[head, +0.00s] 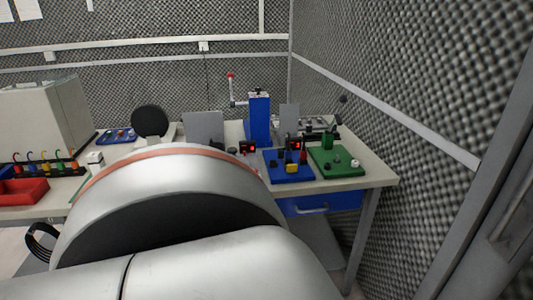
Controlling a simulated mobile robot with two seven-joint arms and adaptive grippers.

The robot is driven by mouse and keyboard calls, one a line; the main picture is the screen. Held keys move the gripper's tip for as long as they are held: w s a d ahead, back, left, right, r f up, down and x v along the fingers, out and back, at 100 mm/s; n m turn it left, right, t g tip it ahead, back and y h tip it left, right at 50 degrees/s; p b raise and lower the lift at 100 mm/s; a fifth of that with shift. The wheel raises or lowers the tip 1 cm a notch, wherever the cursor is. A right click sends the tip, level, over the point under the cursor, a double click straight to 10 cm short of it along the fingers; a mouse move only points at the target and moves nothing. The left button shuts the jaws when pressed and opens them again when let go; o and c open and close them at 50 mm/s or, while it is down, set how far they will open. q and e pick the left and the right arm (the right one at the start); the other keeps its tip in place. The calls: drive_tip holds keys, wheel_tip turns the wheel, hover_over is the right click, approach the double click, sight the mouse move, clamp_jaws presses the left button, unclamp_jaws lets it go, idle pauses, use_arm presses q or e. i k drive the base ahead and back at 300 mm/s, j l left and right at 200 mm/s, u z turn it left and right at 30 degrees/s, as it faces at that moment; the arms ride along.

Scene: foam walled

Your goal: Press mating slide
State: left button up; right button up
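A blue upright press (259,118) with a lever ending in a red knob (230,76) stands towards the back of the workbench. In front of it lies a blue base plate (287,179) carrying a yellow block (292,168) and small dark and red parts. To its right is a green base plate (335,171) with a green upright block (327,140) and a pale round part (354,162). I cannot tell which part is the mating slide. Neither gripper shows. My large silver arm links fill the lower foreground and hide the middle of the bench.
A red tray (22,193), a rack of coloured hooks (45,165) and a grey cabinet (40,120) are at the left. A blue tray (116,136) and a black disc (149,121) stand behind my arm. A foam wall (420,70) closes off the right. A blue drawer (320,203) hangs below.

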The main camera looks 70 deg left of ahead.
sight(289, 167)
drive_tip(key=u, duration=2.05)
